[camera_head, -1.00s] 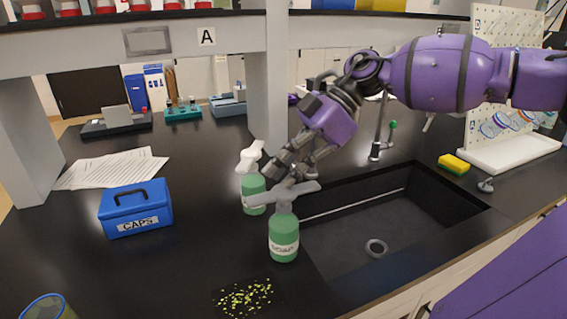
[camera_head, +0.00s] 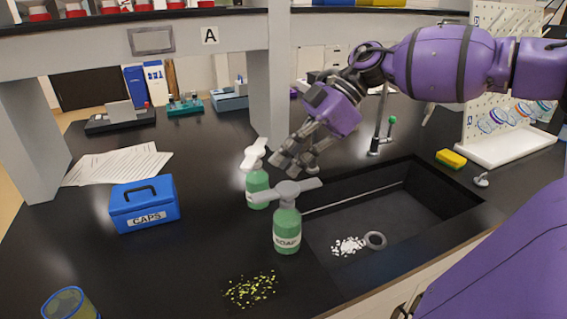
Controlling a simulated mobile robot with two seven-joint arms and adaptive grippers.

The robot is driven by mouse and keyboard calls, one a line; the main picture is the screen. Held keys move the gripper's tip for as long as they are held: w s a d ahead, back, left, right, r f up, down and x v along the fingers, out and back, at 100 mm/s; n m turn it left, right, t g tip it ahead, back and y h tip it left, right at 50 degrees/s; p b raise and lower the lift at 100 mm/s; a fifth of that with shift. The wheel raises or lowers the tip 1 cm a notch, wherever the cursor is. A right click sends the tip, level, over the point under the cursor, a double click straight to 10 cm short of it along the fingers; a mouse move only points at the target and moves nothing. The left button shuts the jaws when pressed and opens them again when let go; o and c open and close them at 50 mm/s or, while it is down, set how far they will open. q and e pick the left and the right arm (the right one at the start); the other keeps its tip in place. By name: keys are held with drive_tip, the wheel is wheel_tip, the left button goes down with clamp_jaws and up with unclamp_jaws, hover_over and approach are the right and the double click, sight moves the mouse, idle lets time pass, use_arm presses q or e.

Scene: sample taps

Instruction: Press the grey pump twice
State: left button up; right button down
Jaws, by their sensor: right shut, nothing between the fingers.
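A green bottle labelled SOAP (camera_head: 287,231) stands upright at the left edge of the sink, with a grey pump (camera_head: 291,190) on top. A second green bottle (camera_head: 257,187) with a white pump (camera_head: 254,155) stands just behind it to the left. My right gripper (camera_head: 284,162) is shut and empty, its fingertips pointing down just above and behind the grey pump. In the picture a small gap seems to show between them. My left gripper is not in view.
The dark sink (camera_head: 405,215) holds a white patch (camera_head: 348,246) beside its drain ring (camera_head: 375,240). A yellow sponge (camera_head: 451,158) lies behind the sink. A blue CAPS box (camera_head: 145,204) stands left, and yellow-green bits (camera_head: 250,289) lie in front of the bottles.

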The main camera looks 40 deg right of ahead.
sight(297, 184)
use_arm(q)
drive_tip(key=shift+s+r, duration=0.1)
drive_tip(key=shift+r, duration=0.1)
use_arm(e)
drive_tip(key=v, duration=1)
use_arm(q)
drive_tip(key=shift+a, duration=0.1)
use_arm(e)
drive_tip(key=shift+w+a, duration=0.1)
drive_tip(key=shift+a, duration=0.05)
idle(1.0)
